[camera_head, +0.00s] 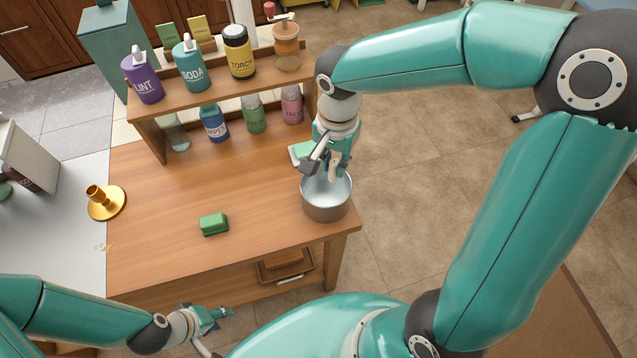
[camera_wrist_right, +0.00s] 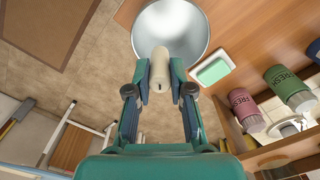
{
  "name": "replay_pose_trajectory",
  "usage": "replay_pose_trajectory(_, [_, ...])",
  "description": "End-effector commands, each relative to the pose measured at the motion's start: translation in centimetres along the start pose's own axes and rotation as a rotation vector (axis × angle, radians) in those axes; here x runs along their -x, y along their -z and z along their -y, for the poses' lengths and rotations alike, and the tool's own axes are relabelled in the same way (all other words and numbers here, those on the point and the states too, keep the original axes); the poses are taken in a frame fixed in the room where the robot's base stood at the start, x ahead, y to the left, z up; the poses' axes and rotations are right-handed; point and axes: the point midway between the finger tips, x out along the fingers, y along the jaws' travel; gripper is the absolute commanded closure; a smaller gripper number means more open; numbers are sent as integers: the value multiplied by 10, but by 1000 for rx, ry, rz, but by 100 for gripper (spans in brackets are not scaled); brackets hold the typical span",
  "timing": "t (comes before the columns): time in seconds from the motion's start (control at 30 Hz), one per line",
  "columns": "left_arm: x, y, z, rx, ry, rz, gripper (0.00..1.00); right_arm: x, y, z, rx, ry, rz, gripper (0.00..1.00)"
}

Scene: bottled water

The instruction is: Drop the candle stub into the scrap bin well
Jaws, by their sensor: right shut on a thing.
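The cream candle stub (camera_head: 334,166) is between the fingers of my right gripper (camera_head: 329,168), which is shut on it. In the right wrist view the stub (camera_wrist_right: 160,68) sits between the fingertips, its dark wick showing. The scrap bin (camera_head: 327,205) is a round silver metal pot on the front right corner of the wooden table. The gripper and stub are over the bin's opening in the head view; in the right wrist view the stub overlaps the near rim of the bin (camera_wrist_right: 170,30). My left gripper (camera_head: 221,313) is low in front of the table; its fingers are too small to read.
A green-and-white dish (camera_head: 301,152) lies close behind the bin. A green block (camera_head: 213,223) and a brass candle holder (camera_head: 106,203) stand to the left. A wooden shelf (camera_head: 205,98) with several labelled bottles runs along the back.

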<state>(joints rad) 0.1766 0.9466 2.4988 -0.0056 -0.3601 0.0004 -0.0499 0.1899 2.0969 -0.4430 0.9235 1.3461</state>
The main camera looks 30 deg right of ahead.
Motion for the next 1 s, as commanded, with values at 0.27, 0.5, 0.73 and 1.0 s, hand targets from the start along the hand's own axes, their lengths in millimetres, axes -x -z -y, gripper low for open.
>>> replay_pose_trajectory(0.27, [-20, 0, 7, 0, 0, 1, 60, -27, 2, -2, -9, 0, 1, 98])
replay_pose_trajectory(0.5, [-36, 0, 13, 0, 0, 0, 60, -52, 2, -3, -9, 0, 0, 98])
replay_pose_trajectory(0.73, [-39, 0, 14, 0, 0, 0, 60, -58, 2, -3, -9, 0, 0, 98])
replay_pose_trajectory(1.0, [-39, 0, 14, 0, 0, 0, 60, -58, 2, -3, -9, 0, 0, 66])
